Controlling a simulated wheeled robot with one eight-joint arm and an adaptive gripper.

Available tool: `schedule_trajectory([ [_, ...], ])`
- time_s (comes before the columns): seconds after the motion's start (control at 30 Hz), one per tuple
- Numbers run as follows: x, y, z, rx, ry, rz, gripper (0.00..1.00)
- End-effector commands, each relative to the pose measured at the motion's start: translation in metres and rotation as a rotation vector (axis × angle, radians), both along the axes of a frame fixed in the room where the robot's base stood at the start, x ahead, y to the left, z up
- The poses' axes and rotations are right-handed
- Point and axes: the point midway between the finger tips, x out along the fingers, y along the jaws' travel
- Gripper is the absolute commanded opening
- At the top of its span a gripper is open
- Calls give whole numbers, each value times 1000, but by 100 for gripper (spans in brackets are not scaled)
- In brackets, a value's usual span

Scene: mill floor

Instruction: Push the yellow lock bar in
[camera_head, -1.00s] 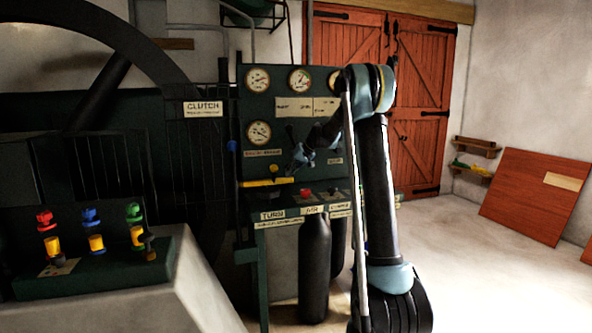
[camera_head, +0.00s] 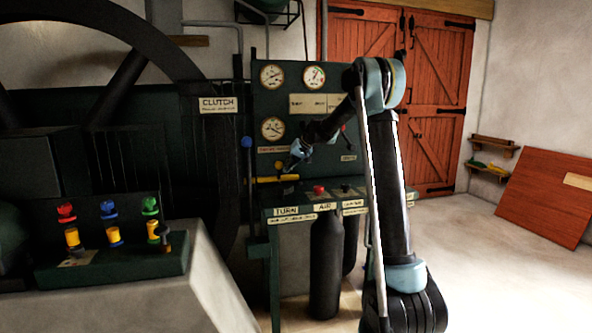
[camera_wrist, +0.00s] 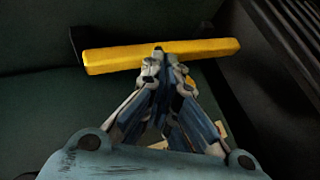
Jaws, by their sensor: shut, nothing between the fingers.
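The yellow lock bar (camera_head: 268,180) lies level across the left part of the dark green control panel (camera_head: 325,142), just above its ledge. In the wrist view the bar (camera_wrist: 205,49) runs across the upper middle, with a dark piece at its left end. My gripper (camera_head: 291,165) is at the bar's right part in the head view. In the wrist view my gripper (camera_wrist: 160,55) is shut and empty, its tips overlapping the bar's lower edge near the middle. I cannot tell whether they touch it. A small yellow patch behind the right finger is mostly hidden.
A red button (camera_head: 319,189) sits on the ledge right of the bar. A blue-knobbed lever (camera_head: 246,142) and the big wheel (camera_head: 170,60) stand left. Dark cylinders (camera_head: 325,265) are below. Colored valves (camera_head: 113,228) stand at front left.

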Motion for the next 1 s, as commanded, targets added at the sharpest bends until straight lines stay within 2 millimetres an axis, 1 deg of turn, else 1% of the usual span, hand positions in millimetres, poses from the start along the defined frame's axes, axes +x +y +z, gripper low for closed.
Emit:
schedule_trajectory([
  [0.03,-4,10,0,0,-1,4,0],
  [0.1,-6,20,0,0,-1,2,0],
  [0.2,-9,27,0,-1,-1,2,0],
  [0.6,-10,28,0,0,0,2,0],
  [0.77,-9,19,-3,1,1,0,0],
  [0.87,-8,7,-6,1,0,0,0],
  [0.97,-6,-10,-10,0,2,1,0],
  [1.0,-11,-13,0,0,1,3,0],
])
